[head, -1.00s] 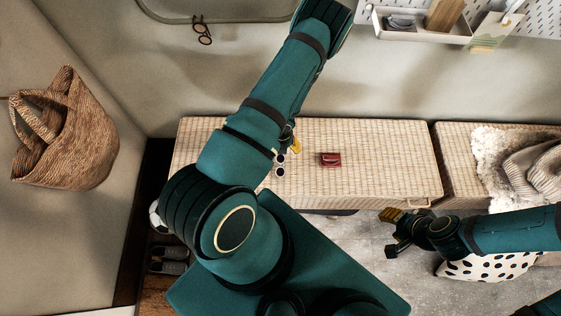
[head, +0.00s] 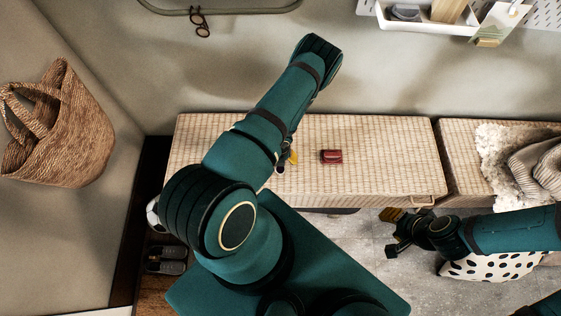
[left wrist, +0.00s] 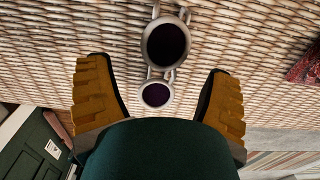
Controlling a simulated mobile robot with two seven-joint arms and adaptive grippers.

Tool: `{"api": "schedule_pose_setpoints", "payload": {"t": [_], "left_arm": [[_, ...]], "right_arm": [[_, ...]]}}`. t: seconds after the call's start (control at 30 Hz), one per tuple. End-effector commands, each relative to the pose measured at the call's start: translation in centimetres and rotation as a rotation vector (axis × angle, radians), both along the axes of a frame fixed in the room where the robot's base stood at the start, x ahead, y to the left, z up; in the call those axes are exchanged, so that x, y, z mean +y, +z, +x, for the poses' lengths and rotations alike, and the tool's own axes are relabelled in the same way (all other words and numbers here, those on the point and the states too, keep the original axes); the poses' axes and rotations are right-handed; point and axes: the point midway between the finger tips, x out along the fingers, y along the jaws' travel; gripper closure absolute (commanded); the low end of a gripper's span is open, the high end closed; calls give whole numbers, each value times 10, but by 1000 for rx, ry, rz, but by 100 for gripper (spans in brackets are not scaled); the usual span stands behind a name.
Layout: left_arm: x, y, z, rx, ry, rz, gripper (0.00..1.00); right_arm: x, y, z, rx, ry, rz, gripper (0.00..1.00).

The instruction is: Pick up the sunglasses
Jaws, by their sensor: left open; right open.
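The sunglasses (left wrist: 166,45), with round dark lenses and a pale frame, lie on the woven bench top in the left wrist view. My left gripper (left wrist: 160,72) is open, with one yellow-padded finger on each side of the sunglasses. The fingers are apart from the lenses, and one lens is nearer the palm. In the head view my left forearm and gripper (head: 286,162) cover most of the sunglasses. My right gripper (head: 394,232) is open and empty, in front of the bench over the grey floor.
A small dark red case (head: 331,157) lies on the wicker bench (head: 385,160), right of my left gripper. A second bench with a fluffy throw (head: 498,152) stands at the right. A wall shelf (head: 425,25) is above. A woven bag (head: 60,130) is at the left.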

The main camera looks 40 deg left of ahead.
Motion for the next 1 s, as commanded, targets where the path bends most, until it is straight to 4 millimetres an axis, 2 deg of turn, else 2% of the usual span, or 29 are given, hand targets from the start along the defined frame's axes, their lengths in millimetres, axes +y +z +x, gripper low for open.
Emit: {"api": "schedule_pose_setpoints", "payload": {"t": [0.03,0.1,0.33,0.37,0.5,0.87,1.0], "left_arm": [[0,-10,0,1,0,-1,20],[0,-15,0,0,1,0,20],[0,-15,1,0,1,0,20],[0,-15,1,0,1,0,27],[0,-15,1,0,1,0,76],[0,-13,1,-1,1,1,76],[0,1,1,-2,-1,1,76]], "right_arm": [[0,-4,1,-1,0,0,57],[0,-5,1,-2,-1,0,57],[0,-4,1,-3,-1,0,57],[0,-4,1,-3,-1,0,57],[0,-4,1,-3,-1,0,57],[0,-4,1,-2,-1,0,57],[0,1,0,-1,0,0,57]]}}
